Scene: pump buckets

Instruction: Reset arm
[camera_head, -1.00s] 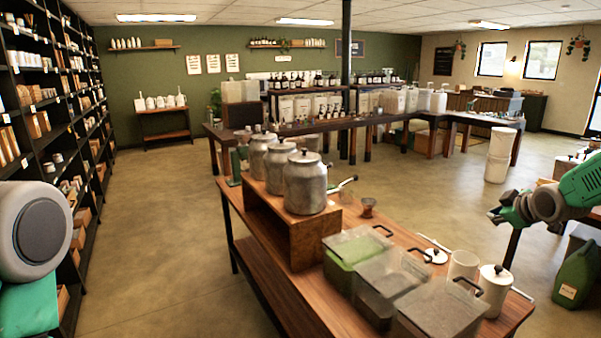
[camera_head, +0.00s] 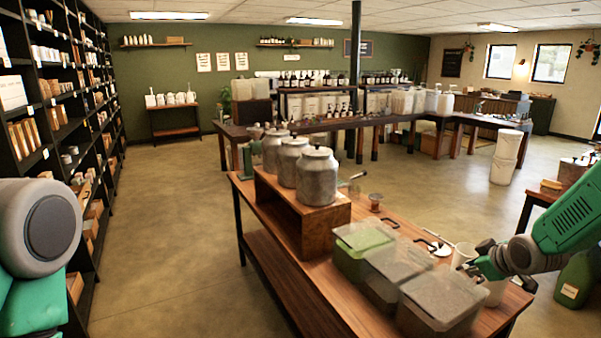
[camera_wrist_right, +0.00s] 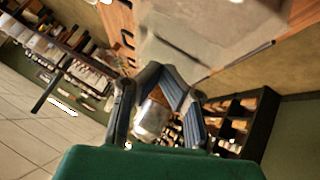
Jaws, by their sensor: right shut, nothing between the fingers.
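My right arm (camera_head: 568,222) comes in from the right, green with a dark grey wrist. My left arm (camera_head: 35,240) shows at the left edge as a grey joint and green link. The left gripper is out of view.
The wooden table (camera_head: 290,285) holds clear lidded bins (camera_head: 440,305), a wooden riser (camera_head: 300,210) with metal pots (camera_head: 316,178), and a white canister (camera_head: 463,254). A black shelf (camera_head: 60,110) stands at left. The floor (camera_head: 175,220) between is open.

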